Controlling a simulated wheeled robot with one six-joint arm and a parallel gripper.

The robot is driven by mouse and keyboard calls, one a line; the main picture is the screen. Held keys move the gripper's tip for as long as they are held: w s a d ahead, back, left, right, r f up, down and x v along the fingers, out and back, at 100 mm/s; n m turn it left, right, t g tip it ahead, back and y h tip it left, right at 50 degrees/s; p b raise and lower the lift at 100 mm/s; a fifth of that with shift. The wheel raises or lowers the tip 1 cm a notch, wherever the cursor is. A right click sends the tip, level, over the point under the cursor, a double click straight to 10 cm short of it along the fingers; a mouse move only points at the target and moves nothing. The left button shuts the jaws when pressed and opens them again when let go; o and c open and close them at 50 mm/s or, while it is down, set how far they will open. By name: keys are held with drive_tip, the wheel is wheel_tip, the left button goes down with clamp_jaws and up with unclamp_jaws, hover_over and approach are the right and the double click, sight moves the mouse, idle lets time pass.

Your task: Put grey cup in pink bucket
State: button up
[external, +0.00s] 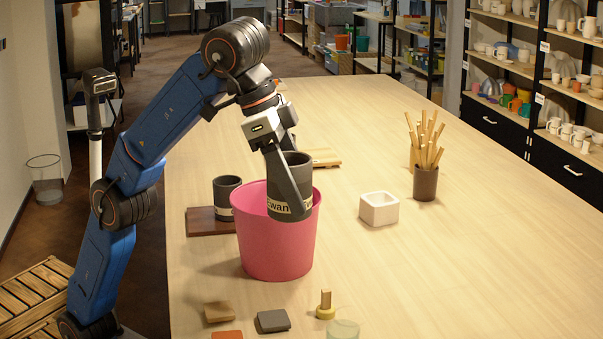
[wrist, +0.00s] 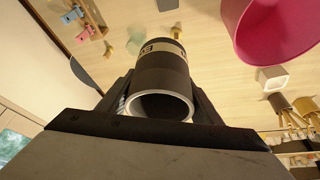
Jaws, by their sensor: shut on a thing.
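A dark grey cup (external: 298,170) with a pale lettered band is held upright in my gripper (external: 285,185), which is shut on it. In the wrist view the cup (wrist: 163,70) sits between the two fingers (wrist: 160,98), its open rim towards the camera. The pink bucket (external: 272,250) stands on the table. In the external view the cup overlaps the bucket's right front rim. In the wrist view the bucket (wrist: 272,50) is apart from the cup, at the upper right. Whether the cup is over the opening is unclear. The bucket's inside is mostly hidden.
Another dark grey cup (external: 225,200) stands on a dark board (external: 205,222) left of the bucket. A white square pot (external: 379,209) and a brown holder of sticks (external: 425,184) stand to the right. Small blocks (external: 273,321) lie in front. The table's right side is clear.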

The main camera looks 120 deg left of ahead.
drive_tip(key=s+a+r+n, duration=0.1)
drive_tip(key=s+a+r, duration=0.2)
drive_tip(key=a, duration=0.6)
drive_tip(key=s+a+f, duration=0.7)
drive_tip(key=shift+m, duration=0.6)
drive_tip(key=shift+s+a+f, duration=0.3)
drive_tip(key=shift+s+f, duration=0.5)
drive_tip(key=shift+f, duration=2.4)
drive_tip(key=shift+s+a+f, duration=0.35)
drive_tip(key=shift+s+f, duration=0.5)
drive_tip(key=shift+f, duration=2.35)
drive_tip(key=shift+s+a+f, duration=0.3)
drive_tip(key=shift+s+f, duration=0.5)
drive_tip(key=shift+f, duration=2.4)
drive_tip(key=o, duration=1.3)
drive_tip(key=shift+f, duration=0.15)
drive_tip(key=shift+c, duration=0.2)
drive_tip(key=v, duration=1.2)
